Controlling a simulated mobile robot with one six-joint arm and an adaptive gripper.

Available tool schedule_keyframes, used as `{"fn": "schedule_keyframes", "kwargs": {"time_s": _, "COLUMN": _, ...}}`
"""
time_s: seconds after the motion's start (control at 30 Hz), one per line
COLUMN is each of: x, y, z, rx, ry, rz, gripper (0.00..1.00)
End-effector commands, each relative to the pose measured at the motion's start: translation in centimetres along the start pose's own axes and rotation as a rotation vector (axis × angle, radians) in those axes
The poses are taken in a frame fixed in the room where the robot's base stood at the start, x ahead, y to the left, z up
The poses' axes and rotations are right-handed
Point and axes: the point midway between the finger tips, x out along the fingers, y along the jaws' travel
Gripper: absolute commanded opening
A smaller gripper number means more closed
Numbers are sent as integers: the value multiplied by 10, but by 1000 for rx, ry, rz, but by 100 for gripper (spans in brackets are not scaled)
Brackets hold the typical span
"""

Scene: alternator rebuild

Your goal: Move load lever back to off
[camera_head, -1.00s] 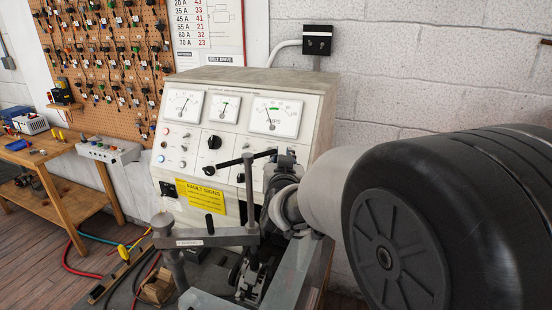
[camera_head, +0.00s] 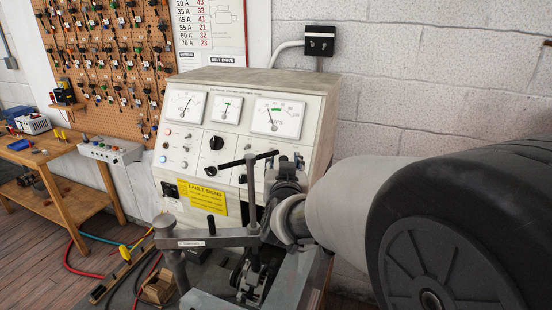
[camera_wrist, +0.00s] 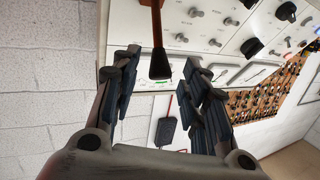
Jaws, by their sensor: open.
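The load lever (camera_wrist: 159,62) hangs down from the top of the wrist view, with a reddish-brown shaft and a black grip. Its grip lies between my gripper's fingers (camera_wrist: 163,68), with visible space on both sides. My gripper is open, and no contact shows. In the head view my gripper (camera_head: 262,163) is in front of the right part of the test bench panel (camera_head: 228,145), below the right-hand meter. The lever is hard to separate from my dark fingers there. A second black block on a red shaft (camera_wrist: 166,131) shows beyond the fingers; I cannot tell what it is.
The panel carries meters (camera_head: 277,118), knobs (camera_head: 216,143) and a yellow fault sign (camera_head: 202,197). A metal post and crossbar (camera_head: 220,241) stand in front. A wooden side table (camera_head: 50,160) and pegboard (camera_head: 105,60) are at left; a block wall is behind.

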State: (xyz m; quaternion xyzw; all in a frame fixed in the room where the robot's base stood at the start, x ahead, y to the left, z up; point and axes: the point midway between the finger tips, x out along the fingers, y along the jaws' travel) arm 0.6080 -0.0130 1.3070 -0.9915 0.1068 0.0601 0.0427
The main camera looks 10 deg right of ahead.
Motion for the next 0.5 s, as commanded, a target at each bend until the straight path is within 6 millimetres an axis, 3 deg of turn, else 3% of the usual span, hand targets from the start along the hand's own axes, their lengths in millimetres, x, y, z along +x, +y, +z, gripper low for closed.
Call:
{"fn": "schedule_keyframes", "kwargs": {"time_s": 0.3, "x": -67, "y": -1, "z": -1, "rx": 1, "ry": 3, "rz": -3, "gripper": 41}}
{"fn": "schedule_keyframes", "kwargs": {"time_s": 0.5, "x": -88, "y": 0, "z": -1, "rx": 0, "ry": 3, "rz": -1, "gripper": 41}}
